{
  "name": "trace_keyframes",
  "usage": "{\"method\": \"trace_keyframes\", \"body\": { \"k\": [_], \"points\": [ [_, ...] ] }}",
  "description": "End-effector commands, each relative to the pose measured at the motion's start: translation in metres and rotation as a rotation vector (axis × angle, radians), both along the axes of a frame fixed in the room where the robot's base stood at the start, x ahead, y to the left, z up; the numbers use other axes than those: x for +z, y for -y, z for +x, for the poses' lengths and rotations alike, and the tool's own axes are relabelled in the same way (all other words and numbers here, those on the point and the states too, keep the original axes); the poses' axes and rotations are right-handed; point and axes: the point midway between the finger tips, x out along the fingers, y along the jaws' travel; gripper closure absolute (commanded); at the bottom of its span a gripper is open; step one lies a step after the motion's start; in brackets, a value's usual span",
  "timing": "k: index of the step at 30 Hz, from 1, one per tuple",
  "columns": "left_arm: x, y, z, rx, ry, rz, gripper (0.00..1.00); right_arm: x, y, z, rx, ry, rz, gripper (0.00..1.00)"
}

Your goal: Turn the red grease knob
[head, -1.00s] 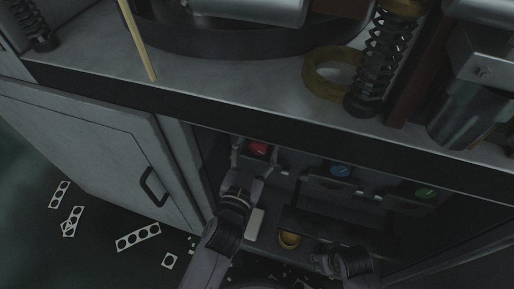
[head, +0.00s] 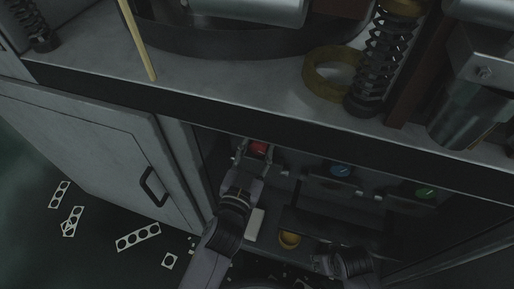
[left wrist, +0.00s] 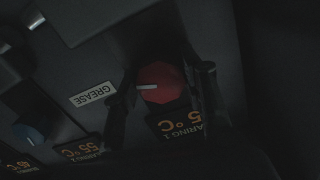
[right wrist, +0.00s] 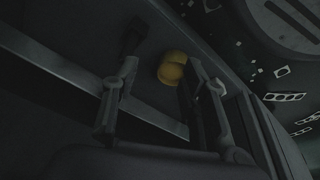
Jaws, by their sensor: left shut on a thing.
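The red grease knob (head: 258,148) sits on a dark panel inside the open cabinet. In the left wrist view the red knob (left wrist: 160,83) has a white pointer mark toward the left, beside a GREASE label (left wrist: 93,94). My left gripper (head: 255,154) has a finger on each side of the knob and is shut on it. In the left wrist view its fingers (left wrist: 166,80) flank the knob. My right gripper (head: 336,263) is low in the cabinet, away from the knob.
A blue knob (head: 340,170) and a green knob (head: 425,192) are to the right on the panel. A yellow round part (head: 289,239) lies low between my arms. The cabinet door (head: 100,150) stands open at left; the worktop edge (head: 250,125) overhangs above.

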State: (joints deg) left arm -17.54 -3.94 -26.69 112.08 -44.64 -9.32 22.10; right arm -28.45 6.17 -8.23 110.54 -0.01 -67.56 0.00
Motion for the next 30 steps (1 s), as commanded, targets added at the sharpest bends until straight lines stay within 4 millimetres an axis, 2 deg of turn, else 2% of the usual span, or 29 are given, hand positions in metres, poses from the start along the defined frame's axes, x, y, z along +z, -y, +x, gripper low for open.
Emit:
{"method": "trace_keyframes", "body": {
  "k": [7, 21, 30],
  "points": [
    [0.001, 0.0, 0.0, -0.001, 0.017, 0.051, 0.89, -0.004, 0.001, -0.003, 0.0, -0.004, -0.001, 0.6],
    [0.001, 0.0, 0.0, 0.0, 0.123, 0.381, 0.89, -0.056, 0.002, -0.018, 0.006, -0.034, -0.004, 0.6],
    [0.001, 0.0, 0.0, 0.0, 0.187, 0.577, 0.89, -0.074, 0.003, -0.027, 0.008, -0.043, -0.004, 0.6]
  ]
}}
